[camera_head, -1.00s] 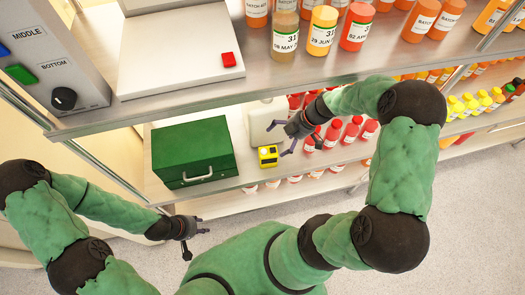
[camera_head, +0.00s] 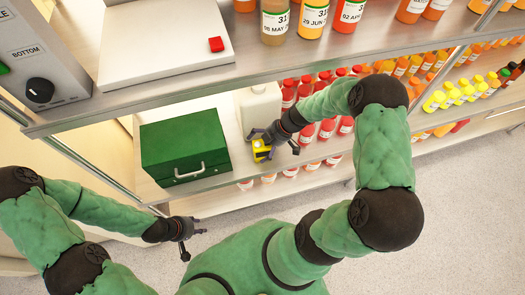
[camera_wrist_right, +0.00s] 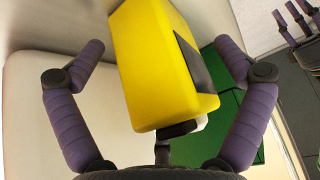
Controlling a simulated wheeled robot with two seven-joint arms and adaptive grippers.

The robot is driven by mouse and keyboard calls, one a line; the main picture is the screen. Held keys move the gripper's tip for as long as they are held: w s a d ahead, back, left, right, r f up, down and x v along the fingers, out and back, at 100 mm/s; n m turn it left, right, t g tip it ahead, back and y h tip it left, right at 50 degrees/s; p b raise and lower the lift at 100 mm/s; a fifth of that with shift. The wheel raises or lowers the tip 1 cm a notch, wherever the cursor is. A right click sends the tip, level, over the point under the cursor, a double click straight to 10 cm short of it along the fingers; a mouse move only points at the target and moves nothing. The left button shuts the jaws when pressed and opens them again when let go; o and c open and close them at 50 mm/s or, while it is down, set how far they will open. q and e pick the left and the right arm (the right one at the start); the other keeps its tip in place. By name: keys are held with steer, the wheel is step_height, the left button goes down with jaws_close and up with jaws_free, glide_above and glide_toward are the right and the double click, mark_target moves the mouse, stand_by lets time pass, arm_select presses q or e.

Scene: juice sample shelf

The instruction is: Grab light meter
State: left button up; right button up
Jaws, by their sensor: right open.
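The light meter is a small yellow box (camera_head: 261,150) with a dark face, on the lower shelf between the green case and the bottles. In the right wrist view the yellow light meter (camera_wrist_right: 155,65) stands between the two purple fingers of my right gripper (camera_wrist_right: 160,85). The fingers are spread, with a gap on each side of it. In the head view my right gripper (camera_head: 270,140) is at the meter and partly covers it. My left gripper (camera_head: 190,236) is low at the left, in front of the shelf and away from the meter; its fingers look apart.
A green case (camera_head: 185,148) stands left of the meter. A white jug (camera_head: 260,105) stands behind it. Several red-capped bottles (camera_head: 327,130) stand to the right. The upper shelf edge (camera_head: 200,85) runs above, carrying a white device and sample bottles.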

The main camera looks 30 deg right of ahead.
steer(key=c, duration=1.6)
steer(key=shift+o, duration=0.2)
steer(key=shift+r, duration=0.1)
